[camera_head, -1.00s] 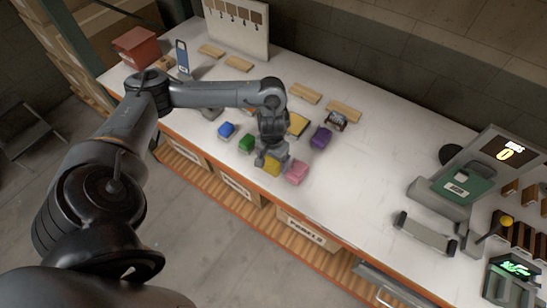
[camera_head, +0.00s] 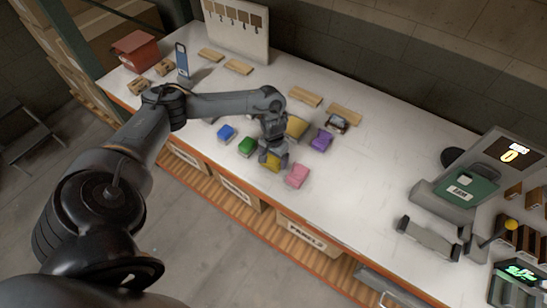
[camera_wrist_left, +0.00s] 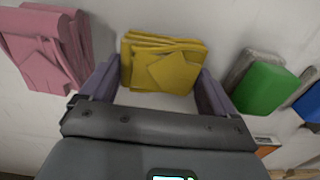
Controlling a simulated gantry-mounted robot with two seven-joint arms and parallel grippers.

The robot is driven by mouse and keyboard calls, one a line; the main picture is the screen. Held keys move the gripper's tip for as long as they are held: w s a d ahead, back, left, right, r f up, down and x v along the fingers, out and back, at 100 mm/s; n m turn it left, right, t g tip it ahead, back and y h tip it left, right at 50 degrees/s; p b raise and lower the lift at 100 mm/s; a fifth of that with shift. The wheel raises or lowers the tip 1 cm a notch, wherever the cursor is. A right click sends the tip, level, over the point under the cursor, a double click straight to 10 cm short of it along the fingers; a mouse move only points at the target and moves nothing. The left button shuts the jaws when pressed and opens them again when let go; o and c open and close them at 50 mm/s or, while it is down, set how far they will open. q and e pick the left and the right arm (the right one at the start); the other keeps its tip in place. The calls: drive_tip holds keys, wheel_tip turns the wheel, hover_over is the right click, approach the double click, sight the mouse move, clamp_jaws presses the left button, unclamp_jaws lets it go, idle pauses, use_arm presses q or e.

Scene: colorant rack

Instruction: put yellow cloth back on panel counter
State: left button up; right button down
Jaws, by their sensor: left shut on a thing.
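The yellow cloth (camera_head: 271,167) is a folded stack at the front part of the white counter (camera_head: 365,185), above the lower shelf with the "PANELS" box. My left gripper (camera_head: 273,157) points down over it, partly hiding it. In the left wrist view the yellow cloth (camera_wrist_left: 165,68) lies between the two purple-grey fingers of my left gripper (camera_wrist_left: 158,84), which is shut on it. I cannot tell whether the cloth rests on the counter or is slightly raised. My right gripper is not in view.
A pink cloth (camera_head: 297,175) lies right of the gripper. A green cloth (camera_head: 247,146) and a blue one (camera_head: 227,132) lie left. A purple cloth (camera_head: 321,140) lies behind. A scale (camera_head: 468,185) stands at the right. The counter's middle right is clear.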

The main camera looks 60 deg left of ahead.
use_arm(q)
drive_tip(key=shift+f, duration=0.1)
drive_tip(key=o, duration=0.8)
